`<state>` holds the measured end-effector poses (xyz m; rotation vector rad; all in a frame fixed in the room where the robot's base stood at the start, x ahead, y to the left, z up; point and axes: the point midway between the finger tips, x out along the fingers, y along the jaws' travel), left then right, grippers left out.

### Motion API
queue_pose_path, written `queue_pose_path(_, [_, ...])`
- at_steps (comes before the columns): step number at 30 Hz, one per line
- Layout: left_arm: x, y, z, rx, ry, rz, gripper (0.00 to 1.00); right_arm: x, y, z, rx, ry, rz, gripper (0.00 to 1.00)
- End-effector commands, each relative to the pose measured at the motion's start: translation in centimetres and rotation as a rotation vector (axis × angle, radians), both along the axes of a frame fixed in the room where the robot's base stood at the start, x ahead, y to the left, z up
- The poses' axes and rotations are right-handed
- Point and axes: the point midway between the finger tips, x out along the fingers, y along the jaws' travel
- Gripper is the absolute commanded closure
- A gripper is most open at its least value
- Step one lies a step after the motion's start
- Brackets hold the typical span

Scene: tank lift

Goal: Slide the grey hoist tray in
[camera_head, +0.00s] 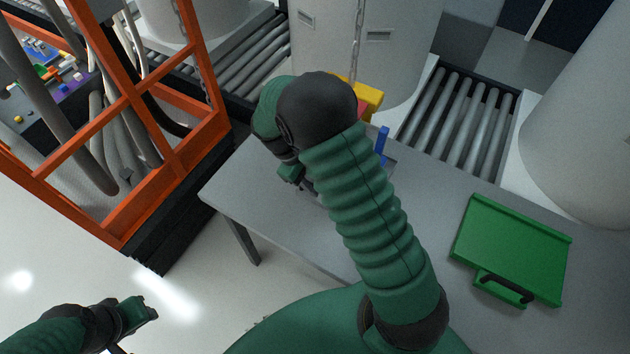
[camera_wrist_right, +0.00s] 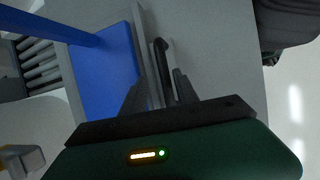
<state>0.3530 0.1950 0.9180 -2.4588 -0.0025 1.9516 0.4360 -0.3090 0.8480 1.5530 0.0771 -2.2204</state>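The grey tray (camera_wrist_right: 147,40) shows in the right wrist view as a pale rim beside a blue panel (camera_wrist_right: 105,70), with a black handle (camera_wrist_right: 163,65) along its edge. In the head view my right arm hides most of it. My right gripper (camera_wrist_right: 160,88) has its fingers apart, one on each side of the handle; I cannot see contact. In the head view it is at the table's far left part (camera_head: 290,178), largely covered by my arm. My left gripper (camera_head: 145,308) is low at the left, over the floor, away from the table; its fingers are too small to read.
A green tray (camera_head: 510,245) with a black handle lies on the grey table (camera_head: 250,195) at right. Roller conveyors (camera_head: 460,115) and large white cylinders (camera_head: 590,120) stand behind. An orange frame (camera_head: 125,235) is at left. A chain (camera_head: 357,40) hangs above a yellow part (camera_head: 367,97).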

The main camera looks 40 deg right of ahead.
Motion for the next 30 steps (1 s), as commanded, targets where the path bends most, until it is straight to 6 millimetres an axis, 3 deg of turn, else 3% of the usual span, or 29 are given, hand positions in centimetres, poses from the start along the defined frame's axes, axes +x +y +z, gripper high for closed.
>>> queue_pose_path(5, [0.0, 0.0, 0.1, 0.000, 0.000, 0.000, 0.64, 0.1, 0.2, 0.5, 0.001, 0.001, -0.001, 0.64])
queue_pose_path(8, [0.0, 0.0, 0.2, 0.000, 0.000, 0.000, 0.64, 0.6, 0.6, 1.9, 0.000, -0.001, 0.000, 0.64])
queue_pose_path(18, [0.0, 0.0, 0.9, 0.000, 0.000, 0.000, 0.64, 3.5, 3.5, 10.7, 0.003, -0.003, 0.001, 0.64])
queue_pose_path(22, [0.0, 0.0, 1.1, 0.000, 0.000, 0.000, 0.64, 4.4, 4.3, 13.3, 0.003, -0.001, 0.001, 0.64])
queue_pose_path(30, [0.0, 0.0, 1.2, 0.000, 0.000, 0.000, 0.64, 4.9, 4.9, 15.1, 0.003, 0.002, -0.001, 0.64])
